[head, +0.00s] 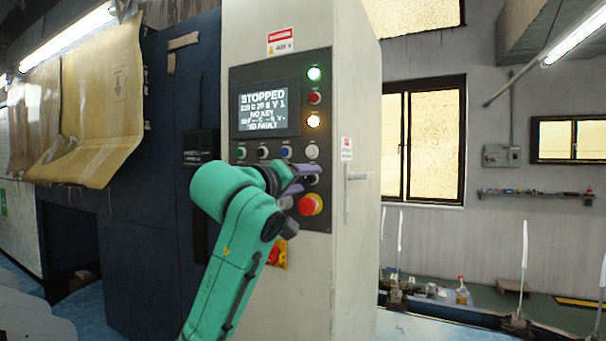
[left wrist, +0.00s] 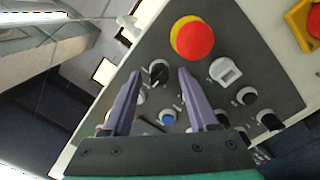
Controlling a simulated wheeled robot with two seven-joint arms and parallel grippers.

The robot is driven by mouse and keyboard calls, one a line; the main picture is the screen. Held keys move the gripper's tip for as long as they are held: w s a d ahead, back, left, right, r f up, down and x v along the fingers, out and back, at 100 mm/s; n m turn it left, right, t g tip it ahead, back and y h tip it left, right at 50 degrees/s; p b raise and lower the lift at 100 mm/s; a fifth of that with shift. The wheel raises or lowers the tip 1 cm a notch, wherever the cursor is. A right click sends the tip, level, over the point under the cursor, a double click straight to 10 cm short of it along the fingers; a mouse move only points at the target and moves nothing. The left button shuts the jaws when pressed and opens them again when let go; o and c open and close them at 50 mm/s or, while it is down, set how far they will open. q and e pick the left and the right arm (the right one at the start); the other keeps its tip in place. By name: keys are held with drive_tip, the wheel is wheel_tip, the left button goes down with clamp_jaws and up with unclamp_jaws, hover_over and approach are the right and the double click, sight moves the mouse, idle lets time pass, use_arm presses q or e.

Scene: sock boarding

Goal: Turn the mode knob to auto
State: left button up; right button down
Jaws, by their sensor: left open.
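The control panel (head: 240,80) is on the front of a pale cabinet. A black rotary knob (left wrist: 158,72) with a light mark shows between my left gripper's fingertips in the left wrist view. Its label is unreadable, so I cannot confirm it is the mode knob. My left gripper (head: 306,180) is open, with purple fingers in front of the panel's lower right. In the left wrist view its fingertips (left wrist: 159,75) lie on either side of the knob; contact is not clear. In the head view the gripper mostly hides this knob. My right gripper is not seen.
A red emergency button (head: 311,204) on a yellow base sits just below the fingers. Other controls are close by, including a blue button (left wrist: 168,117) and a white switch (left wrist: 225,71). The screen (head: 266,108) reads STOPPED.

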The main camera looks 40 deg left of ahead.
use_arm(q)
drive_tip(key=shift+w, duration=0.1)
clamp_jaws()
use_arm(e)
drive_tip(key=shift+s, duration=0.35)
use_arm(q)
drive_tip(key=shift+m, duration=0.3)
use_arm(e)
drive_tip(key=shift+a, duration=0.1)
use_arm(q)
drive_tip(key=shift+m, duration=0.3)
drive_tip(key=m+p, duration=0.1)
drive_tip(key=m, duration=0.2)
drive_tip(key=shift+m, duration=0.3)
drive_tip(key=shift+m+g+p, duration=0.3)
drive_tip(key=shift+m+p, duration=0.1)
drive_tip(key=shift+m, duration=1.5)
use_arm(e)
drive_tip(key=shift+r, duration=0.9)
